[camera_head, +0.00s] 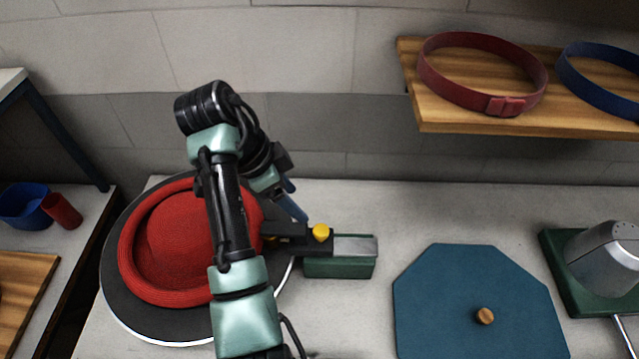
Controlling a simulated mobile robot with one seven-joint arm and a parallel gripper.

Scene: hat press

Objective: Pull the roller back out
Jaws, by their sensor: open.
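A red hat (175,243) lies on a dark round plate (117,300) with a pale rim. To its right, a black slide (290,240) with a yellow knob (320,232) sits on a green block (340,267) with a grey top. The slide's left end reaches over the plate to the hat's edge, where the roller would be; my arm partly hides that end, and I cannot make out the roller clearly. My gripper (292,203) is open, above and behind the slide, left of the yellow knob. I see no contact with the knob.
A blue octagonal board (470,300) with a wooden knob (485,316) lies to the right. A grey metal device on a green base (570,290) stands at the far right. A wooden shelf (430,112) with red and blue bands hangs above. The counter behind the slide is clear.

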